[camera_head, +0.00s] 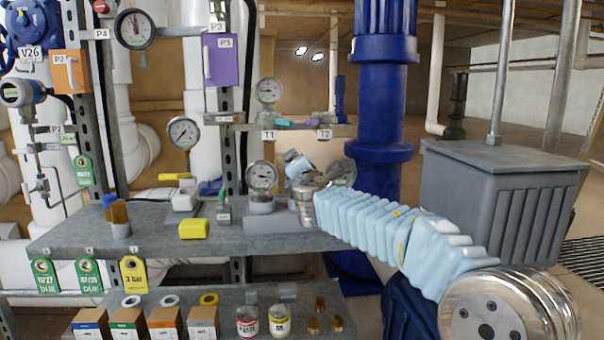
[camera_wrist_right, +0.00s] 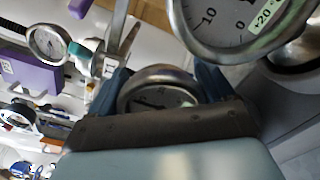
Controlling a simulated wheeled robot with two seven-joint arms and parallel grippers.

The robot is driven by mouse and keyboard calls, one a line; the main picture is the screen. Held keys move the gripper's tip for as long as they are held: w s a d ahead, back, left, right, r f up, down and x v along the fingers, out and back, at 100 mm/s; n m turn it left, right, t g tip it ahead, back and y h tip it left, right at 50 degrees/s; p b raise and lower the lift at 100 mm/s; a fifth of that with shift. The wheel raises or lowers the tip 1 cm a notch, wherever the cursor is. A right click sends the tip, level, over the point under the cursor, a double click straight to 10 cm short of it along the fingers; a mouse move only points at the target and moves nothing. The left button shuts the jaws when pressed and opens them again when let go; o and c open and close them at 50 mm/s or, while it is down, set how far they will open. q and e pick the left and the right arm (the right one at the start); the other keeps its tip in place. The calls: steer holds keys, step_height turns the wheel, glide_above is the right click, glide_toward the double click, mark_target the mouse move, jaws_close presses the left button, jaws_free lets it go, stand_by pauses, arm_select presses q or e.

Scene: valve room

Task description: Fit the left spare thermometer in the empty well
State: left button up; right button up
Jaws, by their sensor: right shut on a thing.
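The left spare thermometer (camera_head: 262,178), a round dial, is upright above the grey block (camera_head: 285,220) on the shelf. In the right wrist view this dial (camera_wrist_right: 158,98) sits between the blue fingers of my right gripper (camera_wrist_right: 160,84), shut on it. The right gripper (camera_head: 292,160) reaches in from the right in the head view, and its fingertips are partly hidden. The right spare thermometer (camera_head: 342,172) is partly behind my right arm; its large dial (camera_wrist_right: 240,22) is close by in the wrist view. The T2 label (camera_head: 324,134) has no dial above it; the well opening is unclear.
A fitted dial (camera_head: 268,90) stands above the T1 label (camera_head: 270,134). A blue pipe (camera_head: 380,110) rises behind my arm, and a grey tank (camera_head: 500,200) stands at right. A yellow block (camera_head: 193,229) lies on the shelf (camera_head: 130,240).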

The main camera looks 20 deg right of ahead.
steer(key=o, duration=0.5)
steer(key=shift+f, duration=0.15)
steer(key=shift+c, duration=0.2)
steer(key=o, duration=0.3)
steer(key=shift+s+a, duration=0.1)
steer(key=shift+s, duration=0.1)
steer(key=shift+b+v, duration=1.65)
steer(key=shift+v, duration=5.1)
